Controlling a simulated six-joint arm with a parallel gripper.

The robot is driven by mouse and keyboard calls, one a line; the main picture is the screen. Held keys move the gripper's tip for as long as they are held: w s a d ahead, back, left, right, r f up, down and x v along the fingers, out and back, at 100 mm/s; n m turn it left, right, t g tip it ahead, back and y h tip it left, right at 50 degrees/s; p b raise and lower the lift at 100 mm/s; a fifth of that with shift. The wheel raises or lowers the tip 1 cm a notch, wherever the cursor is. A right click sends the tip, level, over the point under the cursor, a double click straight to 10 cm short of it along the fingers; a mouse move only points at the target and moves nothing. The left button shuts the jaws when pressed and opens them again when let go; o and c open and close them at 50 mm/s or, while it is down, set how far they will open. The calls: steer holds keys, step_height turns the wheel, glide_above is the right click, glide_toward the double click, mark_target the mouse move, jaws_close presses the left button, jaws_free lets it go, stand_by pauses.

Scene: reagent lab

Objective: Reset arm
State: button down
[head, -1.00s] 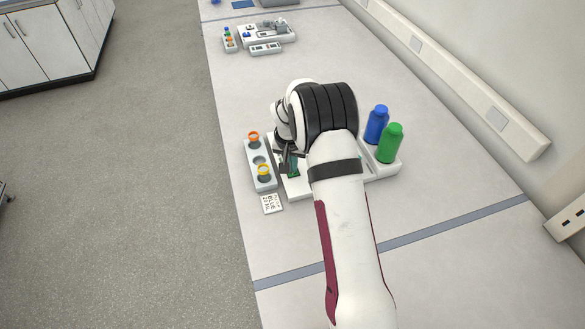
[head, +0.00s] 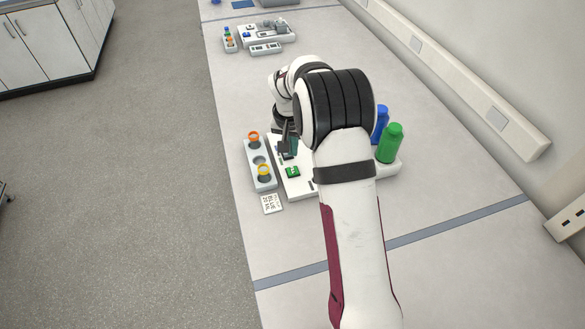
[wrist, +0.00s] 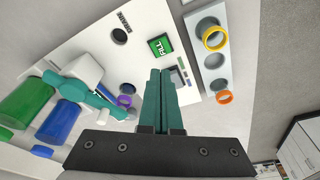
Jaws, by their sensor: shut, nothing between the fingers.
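My gripper (wrist: 160,88) shows in the wrist view with its two teal fingers together and nothing between them. In the head view my gripper (head: 287,142) hangs above the white station board (head: 303,188), left of my arm's large black joint. The green button marked FILL (head: 293,171) sits on the board below the gripper. In the wrist view the same green button (wrist: 160,46) lies ahead of the fingertips, apart from them. My arm covers much of the board in the head view.
A grey rack holds an orange ring (head: 253,136) and a yellow ring (head: 264,169). A blue bottle (head: 381,121) and a green bottle (head: 389,144) stand right of my arm. A printed card (head: 271,203) lies in front of the rack. Another small station (head: 267,33) stands farther back.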

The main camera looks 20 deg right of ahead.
steer(key=shift+r, duration=0.15)
steer(key=s+a+r+g+y, duration=0.1)
steer(key=s+a+r, duration=0.2)
steer(key=s+r, duration=0.45)
steer(key=s+a+r, duration=0.2)
steer(key=s+r, duration=0.3)
steer(key=s, duration=0.5)
steer(key=s+a+y, duration=0.1)
steer(key=s+a, duration=0.1)
steer(key=s, duration=0.8)
steer(key=s+a+g, duration=0.1)
steer(key=s+a, duration=0.2)
steer(key=s, duration=0.7)
steer(key=shift+s+f+y, duration=0.25)
steer(key=shift+f+y, duration=0.1)
steer(key=shift+y, duration=0.05)
